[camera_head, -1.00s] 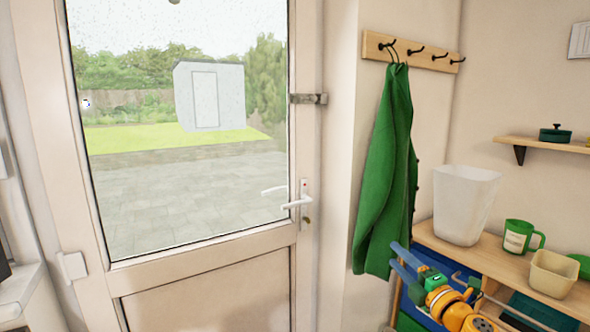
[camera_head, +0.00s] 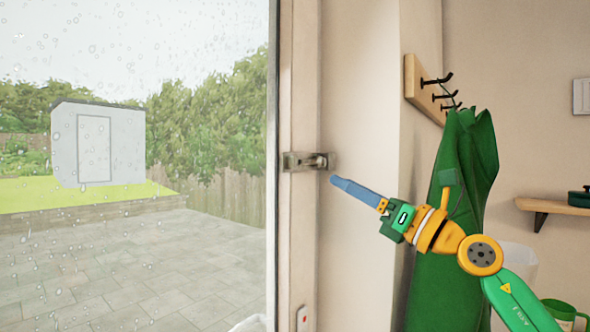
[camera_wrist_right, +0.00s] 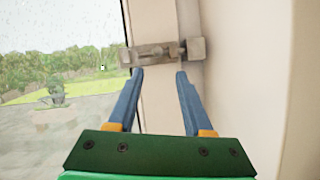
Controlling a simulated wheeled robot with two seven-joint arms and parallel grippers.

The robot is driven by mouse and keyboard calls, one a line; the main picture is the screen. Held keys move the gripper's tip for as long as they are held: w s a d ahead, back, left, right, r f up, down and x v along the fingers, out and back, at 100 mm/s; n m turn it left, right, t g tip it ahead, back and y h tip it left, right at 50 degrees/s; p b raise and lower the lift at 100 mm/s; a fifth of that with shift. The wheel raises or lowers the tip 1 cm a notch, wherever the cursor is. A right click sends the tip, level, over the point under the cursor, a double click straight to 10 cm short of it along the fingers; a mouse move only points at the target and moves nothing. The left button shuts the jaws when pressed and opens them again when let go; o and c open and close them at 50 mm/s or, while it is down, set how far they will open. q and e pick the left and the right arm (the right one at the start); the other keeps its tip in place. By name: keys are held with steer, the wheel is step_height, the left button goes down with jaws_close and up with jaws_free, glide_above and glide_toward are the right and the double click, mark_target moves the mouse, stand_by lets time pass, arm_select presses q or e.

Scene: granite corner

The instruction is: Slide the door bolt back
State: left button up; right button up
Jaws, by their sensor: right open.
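The door bolt (camera_head: 307,162) is a small grey metal bolt on the door's right edge, reaching across to the frame. It also shows in the right wrist view (camera_wrist_right: 163,53), running left to right just beyond my fingertips. My right gripper (camera_head: 336,181) is to the right of the bolt and slightly below it in the head view. In the right wrist view my right gripper (camera_wrist_right: 159,73) has its two blue fingers apart with nothing between them. The fingertips look just short of the bolt; I cannot tell whether they touch it. My left gripper is not in view.
The glazed door (camera_head: 150,240) fills the left. A green coat (camera_head: 455,230) hangs from a hook rail (camera_head: 428,85) behind my right arm.

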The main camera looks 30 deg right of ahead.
mark_target(324, 165)
steer(key=p+x, duration=0.1)
steer(key=x, duration=0.1)
steer(key=p+x, duration=0.1)
steer(key=p, duration=0.1)
steer(key=r+p+x, duration=0.1)
steer(key=x, duration=0.1)
steer(key=shift+a+r, duration=0.15)
steer(key=shift+r, duration=0.05)
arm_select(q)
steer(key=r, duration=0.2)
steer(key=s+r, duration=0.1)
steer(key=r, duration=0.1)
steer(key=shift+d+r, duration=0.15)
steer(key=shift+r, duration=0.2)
arm_select(e)
steer(key=shift+s, duration=0.25)
jaws_close()
steer(key=shift+r, duration=0.1)
